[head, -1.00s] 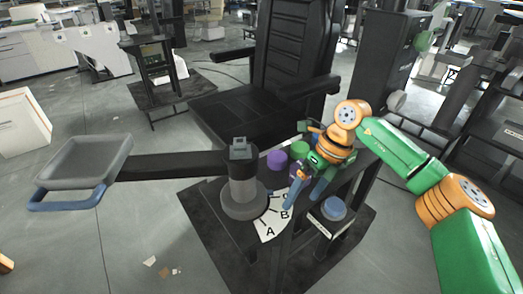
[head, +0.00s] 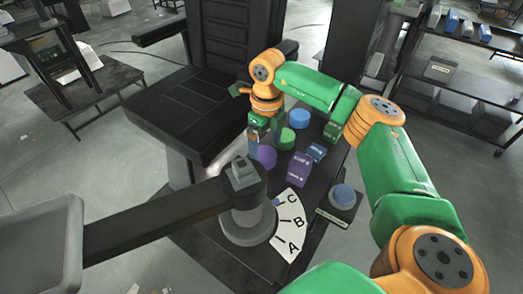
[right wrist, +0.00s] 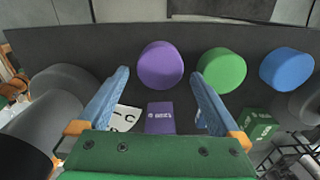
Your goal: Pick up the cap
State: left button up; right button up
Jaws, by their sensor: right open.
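Three round caps stand in a row on the dark table: a purple cap (head: 264,157), a green cap (head: 286,139) and a blue cap (head: 299,118). They also show in the right wrist view as the purple cap (right wrist: 160,65), the green cap (right wrist: 221,70) and the blue cap (right wrist: 287,68). My right gripper (head: 265,128) is open and empty, fingers pointing down, close to the purple and green caps. In the right wrist view the purple cap appears beyond and between the fingertips (right wrist: 165,90), apart from them. My left gripper is not in view.
Small purple (head: 299,169), blue (head: 317,151) and green (head: 332,132) labelled boxes stand right of the caps. A grey column (head: 245,215) with a long arm stands left, beside an A-B-C dial (head: 288,238). A black chair (head: 190,108) is behind.

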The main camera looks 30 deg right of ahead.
aim_at(265, 153)
notch_tip(265, 153, down, 2)
jog(key=shift+f, duration=0.25)
jog(key=shift+w+a+f, duration=0.1)
jog(key=shift+w+f, duration=0.1)
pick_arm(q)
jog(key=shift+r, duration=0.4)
pick_arm(e)
jog(key=c, duration=1.3)
notch_tip(265, 153, up, 9)
jog(key=shift+f+b, duration=0.2)
jog(key=shift+b, duration=0.4)
pick_arm(q)
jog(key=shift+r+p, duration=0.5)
jog(key=shift+p, duration=0.65)
pick_arm(e)
notch_tip(265, 153, up, 4)
jog(key=shift+f, duration=0.2)
